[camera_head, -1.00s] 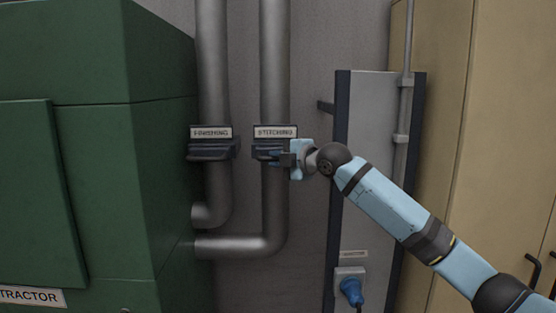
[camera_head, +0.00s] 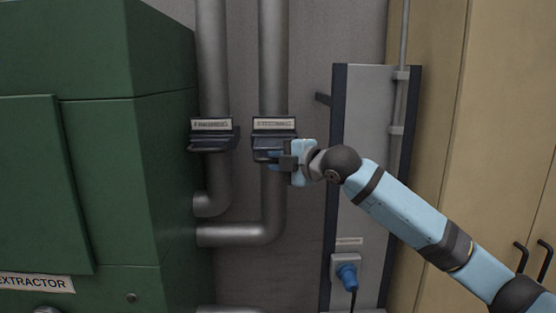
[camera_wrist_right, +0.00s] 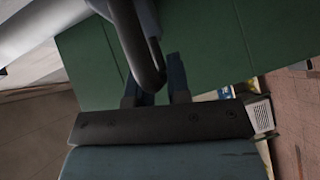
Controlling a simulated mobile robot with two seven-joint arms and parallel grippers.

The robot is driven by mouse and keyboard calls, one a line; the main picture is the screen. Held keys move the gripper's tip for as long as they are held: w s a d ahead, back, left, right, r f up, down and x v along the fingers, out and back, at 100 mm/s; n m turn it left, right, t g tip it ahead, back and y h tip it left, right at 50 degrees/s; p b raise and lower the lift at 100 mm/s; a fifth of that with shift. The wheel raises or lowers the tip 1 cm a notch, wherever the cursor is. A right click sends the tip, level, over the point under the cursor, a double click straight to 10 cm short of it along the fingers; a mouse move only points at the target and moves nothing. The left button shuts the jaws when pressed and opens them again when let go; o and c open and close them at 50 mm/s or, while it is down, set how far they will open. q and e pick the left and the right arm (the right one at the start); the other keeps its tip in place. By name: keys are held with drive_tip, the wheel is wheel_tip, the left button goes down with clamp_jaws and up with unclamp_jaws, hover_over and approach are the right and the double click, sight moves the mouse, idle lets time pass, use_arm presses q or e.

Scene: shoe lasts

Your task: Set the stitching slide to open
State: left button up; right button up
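The stitching slide (camera_head: 268,142) is a dark plate with a handle on the right-hand grey pipe, under a label (camera_head: 274,124) reading STITCHING. My right gripper (camera_head: 277,158) is at its front edge, reaching in from the right. In the right wrist view, the dark looped handle (camera_wrist_right: 146,66) passes between the two fingers of my right gripper (camera_wrist_right: 158,84). The fingers stand about a bar's width apart and look closed on it. The fingers partly hide the slide's front in the head view. My left gripper is in neither view.
The finishing slide (camera_head: 211,140) sits on the pipe to the left. A green extractor cabinet (camera_head: 160,150) stands at the left. A grey panel (camera_head: 362,150) with a blue plug (camera_head: 347,276) and a tan cupboard (camera_head: 450,110) are at the right.

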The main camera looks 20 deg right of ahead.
drive_tip(key=o, duration=0.3)
drive_tip(key=shift+s+a+f, duration=0.1)
drive_tip(key=shift+o, duration=0.2)
drive_tip(key=shift+s, duration=0.1)
drive_tip(key=b+v, duration=0.2)
drive_tip(key=v, duration=1.2)
